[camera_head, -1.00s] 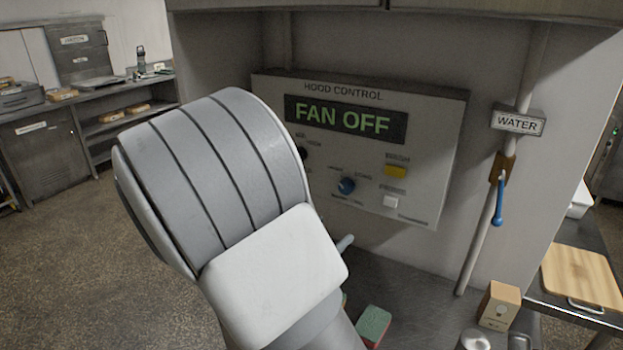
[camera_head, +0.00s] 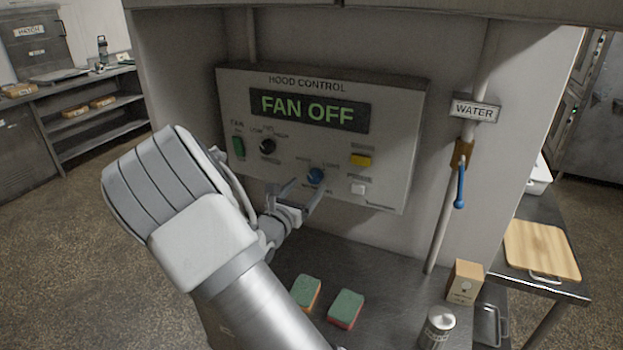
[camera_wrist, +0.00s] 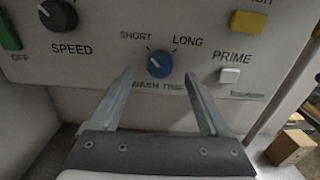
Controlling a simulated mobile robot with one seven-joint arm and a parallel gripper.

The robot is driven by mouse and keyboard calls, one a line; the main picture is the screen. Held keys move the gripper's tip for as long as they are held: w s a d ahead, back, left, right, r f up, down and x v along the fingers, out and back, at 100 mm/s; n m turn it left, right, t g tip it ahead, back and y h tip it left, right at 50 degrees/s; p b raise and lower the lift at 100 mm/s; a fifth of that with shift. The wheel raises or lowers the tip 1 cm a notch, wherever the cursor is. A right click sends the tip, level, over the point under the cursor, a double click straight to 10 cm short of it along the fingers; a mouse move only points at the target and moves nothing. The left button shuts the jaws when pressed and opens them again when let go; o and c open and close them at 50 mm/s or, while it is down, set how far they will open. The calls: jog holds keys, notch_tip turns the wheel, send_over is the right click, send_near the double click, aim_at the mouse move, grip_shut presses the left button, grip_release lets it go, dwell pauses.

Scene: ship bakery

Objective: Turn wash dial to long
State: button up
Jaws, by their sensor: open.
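The blue wash dial (camera_wrist: 159,64) sits low on the hood control panel, between the printed words SHORT and LONG. In the wrist view its white pointer mark is at the upper left, on the SHORT side. The dial also shows in the head view (camera_head: 316,175). My gripper (camera_wrist: 158,82) is open, with one finger to the left and one to the right of the dial, just below it in the picture. I cannot tell whether either finger touches it. In the head view my gripper (camera_head: 300,192) is close in front of the panel.
The panel (camera_head: 400,120) reads FAN OFF. A black speed knob (camera_wrist: 58,15) is left of the dial; a white PRIME button (camera_wrist: 230,75) and a yellow button (camera_wrist: 249,22) are right. Sponges (camera_head: 345,308) and a shaker (camera_head: 437,328) stand on the counter below.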

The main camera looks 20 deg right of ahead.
aim_at(313, 180)
jog(key=shift+x, duration=1.95)
grip_shut()
